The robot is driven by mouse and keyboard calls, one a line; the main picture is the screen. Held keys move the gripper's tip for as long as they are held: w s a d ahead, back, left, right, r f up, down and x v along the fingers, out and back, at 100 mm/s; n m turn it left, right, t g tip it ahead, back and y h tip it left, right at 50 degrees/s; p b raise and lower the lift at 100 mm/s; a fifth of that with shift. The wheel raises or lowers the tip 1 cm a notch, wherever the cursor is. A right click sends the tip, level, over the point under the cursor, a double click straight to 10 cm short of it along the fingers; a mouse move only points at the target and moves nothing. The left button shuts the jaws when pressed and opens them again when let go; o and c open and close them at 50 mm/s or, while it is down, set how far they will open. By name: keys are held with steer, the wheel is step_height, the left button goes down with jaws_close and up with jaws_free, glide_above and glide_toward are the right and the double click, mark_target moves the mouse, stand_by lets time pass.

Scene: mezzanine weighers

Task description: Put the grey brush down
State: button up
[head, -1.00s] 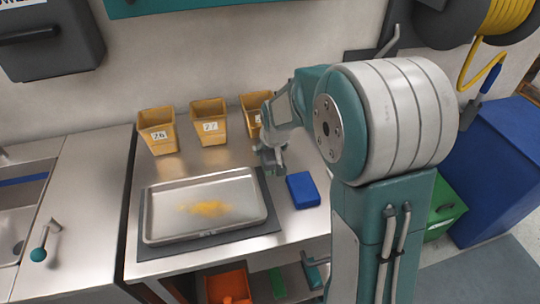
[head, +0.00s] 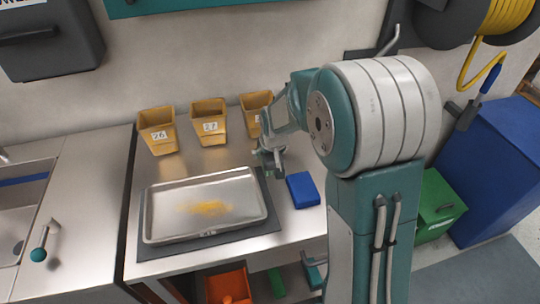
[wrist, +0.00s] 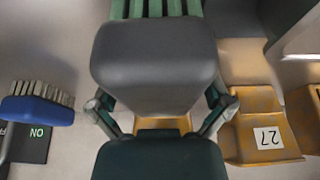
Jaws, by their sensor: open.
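In the wrist view a grey block with a row of green bristles along its top, which looks like the grey brush (wrist: 155,60), fills the middle of the picture. It is in line with my gripper (wrist: 160,112), whose fingers are spread on either side. I cannot tell whether they touch it. In the head view my gripper (head: 270,160) is above the steel bench (head: 175,265), between the tray and the bins' right end. I cannot make out the grey brush there.
A tray (head: 160,236) with yellow powder lies on a dark mat (head: 262,240). Yellow bins (head: 157,145) stand along the wall. A blue block (head: 302,190) lies right of the tray. A blue brush (wrist: 38,112) shows at left in the wrist view, by a dark plate (wrist: 30,145).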

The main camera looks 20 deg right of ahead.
steer(key=c, duration=1)
steer(key=shift+c, duration=0.2)
steer(key=shift+r, duration=0.1)
steer(key=shift+r, duration=0.25)
step_height(320, 180, up, 3)
steer(key=shift+r, duration=0.2)
steer(key=s+r, duration=0.5)
steer(key=shift+r, duration=0.35)
steer(key=s+r, duration=0.3)
steer(key=s, duration=0.6)
steer(key=shift+r, duration=0.4)
